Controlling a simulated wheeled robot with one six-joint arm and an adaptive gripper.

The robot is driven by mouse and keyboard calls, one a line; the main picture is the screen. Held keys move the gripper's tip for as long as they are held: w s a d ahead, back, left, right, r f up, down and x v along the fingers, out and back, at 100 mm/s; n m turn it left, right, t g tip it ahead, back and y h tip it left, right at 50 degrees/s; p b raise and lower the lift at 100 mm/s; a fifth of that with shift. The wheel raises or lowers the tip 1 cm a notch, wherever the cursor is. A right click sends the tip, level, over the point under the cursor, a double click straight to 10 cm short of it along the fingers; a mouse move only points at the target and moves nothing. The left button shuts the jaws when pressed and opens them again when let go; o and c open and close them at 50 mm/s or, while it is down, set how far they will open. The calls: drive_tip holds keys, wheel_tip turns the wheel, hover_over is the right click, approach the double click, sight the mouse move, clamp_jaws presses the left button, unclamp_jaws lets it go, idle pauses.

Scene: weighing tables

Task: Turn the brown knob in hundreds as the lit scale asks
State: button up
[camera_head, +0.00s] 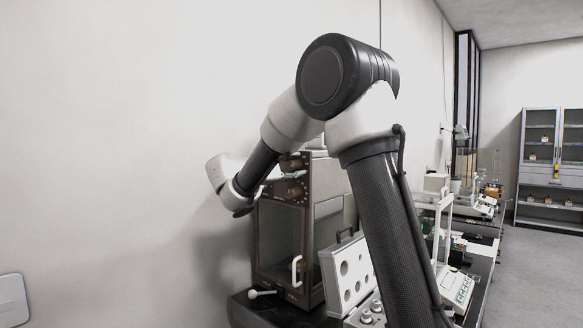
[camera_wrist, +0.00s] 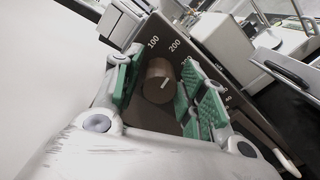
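The brown knob (camera_wrist: 158,80) is round with a small pale mark on its face. It shows in the wrist view on a brown panel printed with white numbers, 100 and 200 among them. I cannot tell how deep the knob lies between the pads. In the head view my gripper (camera_head: 291,166) is at the upper front of the brown balance case (camera_head: 277,240), small and partly hard to make out. The lit scale cannot be made out in either view.
A weight box with an open lid (camera_head: 346,275) stands right of the case on the dark table (camera_head: 272,312). Other balances, one with a keypad (camera_head: 457,287), stand farther right. A wall is close on the left. A shelf cabinet (camera_head: 551,190) stands at the back right.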

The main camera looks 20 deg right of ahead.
drive_tip(key=c, duration=0.6)
drive_tip(key=shift+n, duration=0.3)
drive_tip(key=n, duration=0.3)
drive_tip(key=shift+n, duration=2)
drive_tip(key=o, duration=1)
drive_tip(key=shift+o, duration=0.2)
